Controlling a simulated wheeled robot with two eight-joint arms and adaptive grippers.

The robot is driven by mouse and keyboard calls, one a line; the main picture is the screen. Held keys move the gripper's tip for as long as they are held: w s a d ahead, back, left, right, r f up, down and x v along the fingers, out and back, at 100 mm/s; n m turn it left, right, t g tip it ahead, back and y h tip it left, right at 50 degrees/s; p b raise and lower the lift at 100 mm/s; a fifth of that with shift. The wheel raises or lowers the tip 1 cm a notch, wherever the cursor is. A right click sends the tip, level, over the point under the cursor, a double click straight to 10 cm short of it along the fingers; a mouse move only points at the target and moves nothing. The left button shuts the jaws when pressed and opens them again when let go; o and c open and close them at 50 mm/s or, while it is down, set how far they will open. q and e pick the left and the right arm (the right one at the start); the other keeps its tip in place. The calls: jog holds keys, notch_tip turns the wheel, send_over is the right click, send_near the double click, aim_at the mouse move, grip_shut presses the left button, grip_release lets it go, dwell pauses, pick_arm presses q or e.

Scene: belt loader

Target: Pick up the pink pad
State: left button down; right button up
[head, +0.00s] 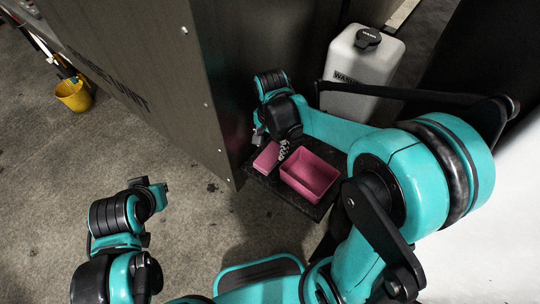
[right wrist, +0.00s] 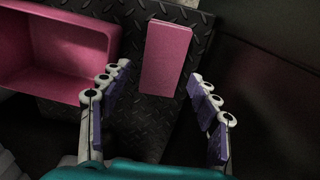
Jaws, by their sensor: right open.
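The pink pad (right wrist: 166,58) is a flat rectangular block lying on a dark tread-plate tray (right wrist: 140,125). In the right wrist view it lies ahead of my right gripper (right wrist: 160,85), roughly between the lines of its two fingers. The fingers are spread apart with nothing between them touching. In the head view the pad (head: 267,158) lies at the left of the tray, and my right gripper (head: 283,150) hangs beside it, partly hidden by its own wrist. My left arm is at the lower left; its fingers do not show clearly.
A pink open box (head: 310,175) stands on the tray right of the pad; it also shows in the right wrist view (right wrist: 60,50). A tall grey cabinet (head: 150,60) rises close on the left. A white jug (head: 360,70) stands behind. A yellow bucket (head: 74,95) is far left.

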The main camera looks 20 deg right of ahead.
aim_at(270, 155)
jog(key=shift+f, duration=0.5)
jog(key=f+b, duration=0.1)
jog(key=f, duration=0.1)
jog(key=f+b, duration=0.1)
jog(key=f, duration=0.1)
jog(key=shift+w+a+f, duration=0.1)
jog(key=shift+w+f, duration=0.1)
jog(key=c, duration=0.9)
jog(key=shift+r, duration=0.1)
notch_tip(270, 155, up, 9)
jog(key=p, duration=0.3)
jog(key=shift+r, duration=0.45)
